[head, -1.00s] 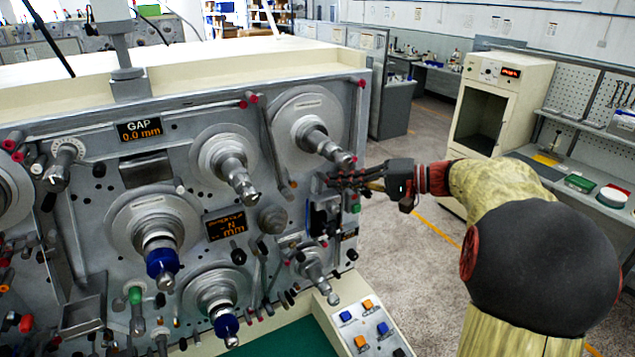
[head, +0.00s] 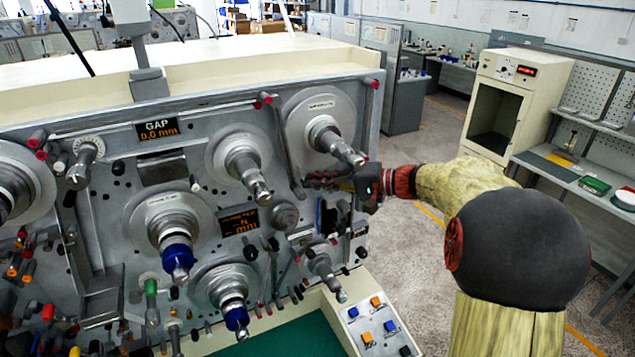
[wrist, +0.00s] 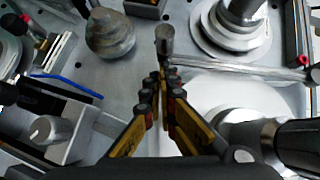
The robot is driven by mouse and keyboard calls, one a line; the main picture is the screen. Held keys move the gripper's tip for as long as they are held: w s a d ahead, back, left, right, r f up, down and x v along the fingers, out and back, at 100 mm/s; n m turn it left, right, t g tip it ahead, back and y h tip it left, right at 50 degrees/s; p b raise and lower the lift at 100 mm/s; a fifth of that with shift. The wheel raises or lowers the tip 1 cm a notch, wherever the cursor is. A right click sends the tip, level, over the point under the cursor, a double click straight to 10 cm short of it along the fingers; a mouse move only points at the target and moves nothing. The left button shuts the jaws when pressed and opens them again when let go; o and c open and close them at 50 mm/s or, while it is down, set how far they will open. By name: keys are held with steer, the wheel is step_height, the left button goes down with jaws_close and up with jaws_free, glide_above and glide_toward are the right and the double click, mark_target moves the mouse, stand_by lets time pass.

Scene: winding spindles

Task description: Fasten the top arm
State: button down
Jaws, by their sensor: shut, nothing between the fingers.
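A long grey metal arm (head: 289,150) hangs nearly upright on the upper right of the machine panel, left of the upper right spindle. I take it to be the top arm. In the wrist view a grey bar (wrist: 235,66) that looks like this arm crosses to a dark round-headed knob (wrist: 164,42) at its end. My gripper (head: 308,179) is by the lower end of the arm. In the wrist view my gripper (wrist: 162,80) has its fingertips close together just short of the knob, shut and empty. Whether they touch it cannot be told.
The upper right spindle (head: 338,145) and the upper middle spindle (head: 248,174) stick out near my gripper. A grey cone-shaped knob (wrist: 108,32) and a blue-edged block (wrist: 65,84) lie to the left in the wrist view. A button panel (head: 375,325) is below. Open floor is right of the machine.

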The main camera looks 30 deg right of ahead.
steer(key=shift+m+t+y, duration=0.6)
steer(key=shift+m+y, duration=0.2)
steer(key=shift+y, duration=0.1)
steer(key=a+b, duration=0.2)
steer(key=a+f+b, duration=0.1)
steer(key=a+b, duration=0.1)
steer(key=b, duration=0.1)
steer(key=a+b, duration=0.2)
steer(key=b, duration=0.1)
steer(key=shift+a+f, duration=0.4)
steer(key=shift+a+r+b, duration=0.15)
steer(key=shift+a+b, duration=0.25)
steer(key=shift+a, duration=0.15)
